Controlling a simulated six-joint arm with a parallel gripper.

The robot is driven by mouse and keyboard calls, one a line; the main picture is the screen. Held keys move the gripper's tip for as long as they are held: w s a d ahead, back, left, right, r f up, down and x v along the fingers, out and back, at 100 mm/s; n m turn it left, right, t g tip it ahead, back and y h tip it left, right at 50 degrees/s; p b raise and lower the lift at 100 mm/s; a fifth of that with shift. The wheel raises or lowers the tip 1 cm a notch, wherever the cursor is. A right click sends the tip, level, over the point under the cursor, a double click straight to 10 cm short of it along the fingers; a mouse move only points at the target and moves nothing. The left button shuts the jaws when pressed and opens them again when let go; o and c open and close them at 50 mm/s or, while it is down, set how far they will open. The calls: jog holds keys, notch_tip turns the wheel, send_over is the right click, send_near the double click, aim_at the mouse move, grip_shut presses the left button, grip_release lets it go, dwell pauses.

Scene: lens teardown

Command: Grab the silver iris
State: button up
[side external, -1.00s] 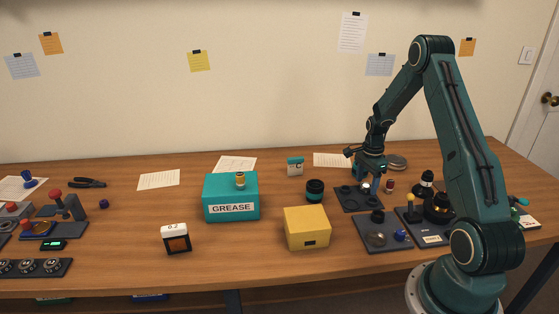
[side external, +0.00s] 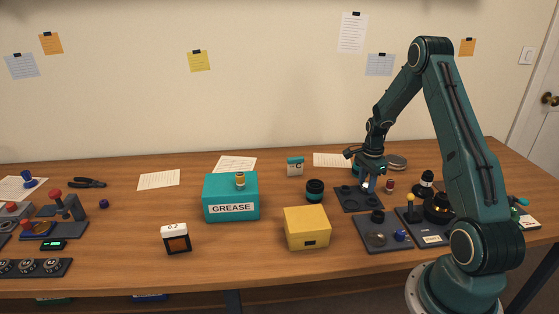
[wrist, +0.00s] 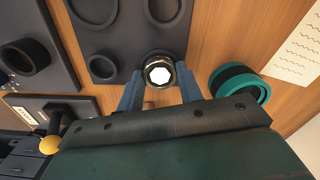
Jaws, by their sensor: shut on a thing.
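The silver iris (wrist: 159,71) is a small ring with a bright octagonal opening. In the wrist view it sits between the two blue-grey fingers of my gripper (wrist: 157,86), at the edge of a dark tray (wrist: 122,50) with round recesses. My gripper (side external: 369,186) is shut on the iris. In the side external view the gripper points down over the right part of the tray (side external: 352,203), and the iris is mostly hidden by the fingers. I cannot tell whether the iris still touches the tray.
A second tray (side external: 380,241) and a yellow box (side external: 306,228) lie nearer the front. A grease box (side external: 231,197) stands left.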

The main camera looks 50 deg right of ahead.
aim_at(366, 185)
jog(key=shift+r, duration=0.1)
notch_tip(366, 185, up, 20)
dwell(0.8)
dwell(0.5)
